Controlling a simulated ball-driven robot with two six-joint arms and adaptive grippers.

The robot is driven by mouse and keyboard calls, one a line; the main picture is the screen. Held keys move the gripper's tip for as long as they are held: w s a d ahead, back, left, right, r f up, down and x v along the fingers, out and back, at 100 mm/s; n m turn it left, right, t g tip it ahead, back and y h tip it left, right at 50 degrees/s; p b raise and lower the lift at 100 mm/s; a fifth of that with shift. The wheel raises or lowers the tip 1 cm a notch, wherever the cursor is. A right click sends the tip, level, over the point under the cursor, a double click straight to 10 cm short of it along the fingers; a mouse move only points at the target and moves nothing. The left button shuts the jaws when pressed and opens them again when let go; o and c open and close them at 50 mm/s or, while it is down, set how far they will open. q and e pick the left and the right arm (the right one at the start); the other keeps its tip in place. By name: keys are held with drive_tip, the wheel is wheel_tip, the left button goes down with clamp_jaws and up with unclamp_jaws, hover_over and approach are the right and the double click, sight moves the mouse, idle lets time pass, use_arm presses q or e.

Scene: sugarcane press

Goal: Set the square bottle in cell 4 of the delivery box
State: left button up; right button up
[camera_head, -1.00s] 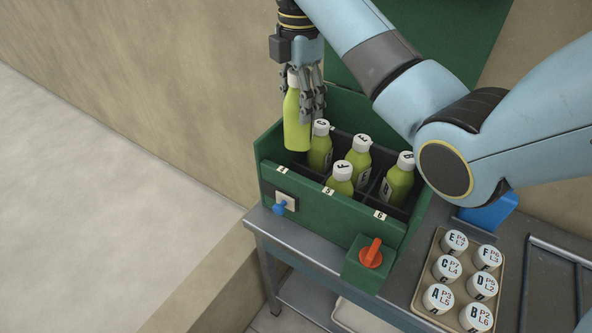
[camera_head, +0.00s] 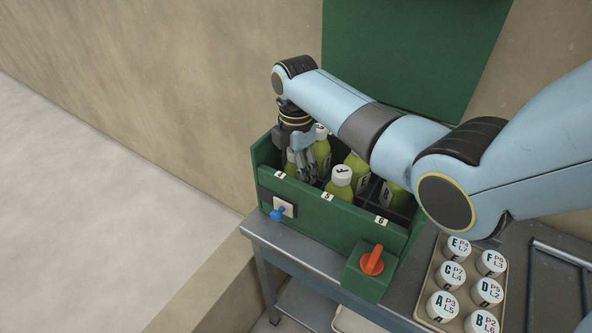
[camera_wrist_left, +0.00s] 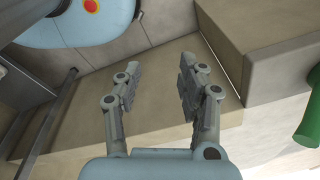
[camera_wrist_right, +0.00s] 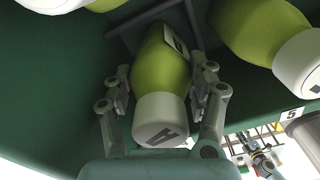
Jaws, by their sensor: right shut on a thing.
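My right gripper (camera_head: 303,176) is shut on a green bottle (camera_wrist_right: 160,62) with a white cap marked A, taken to be the square bottle. In the head view the bottle (camera_head: 290,166) stands low inside the front left cell of the green delivery box (camera_head: 344,215), behind the label 4, mostly hidden by the fingers and the box wall. In the right wrist view a finger lies on each side of it. Whether its base touches the cell floor is hidden. My left gripper (camera_wrist_left: 160,72) is open and empty in the left wrist view, away from the box.
Several green bottles, one with a cap marked F (camera_head: 340,183), fill other cells. The front right cell behind label 6 looks empty. The box front carries a blue knob (camera_head: 277,215) and a red-orange handle (camera_head: 372,261). A tray of lettered caps (camera_head: 436,274) lies right.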

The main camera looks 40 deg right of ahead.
drive_tip(key=shift+f, duration=0.45)
drive_tip(key=o, duration=1.1)
use_arm(q)
drive_tip(key=shift+s+a+f, duration=0.1)
drive_tip(key=shift+s+a, duration=0.15)
drive_tip(key=shift+s, duration=0.6)
use_arm(e)
drive_tip(key=shift+o, duration=0.3)
drive_tip(key=shift+r, duration=0.2)
wheel_tip(320, 180, up, 12)
drive_tip(key=shift+f, duration=0.1)
use_arm(q)
drive_tip(key=shift+w+r, duration=0.15)
drive_tip(key=shift+r, duration=0.1)
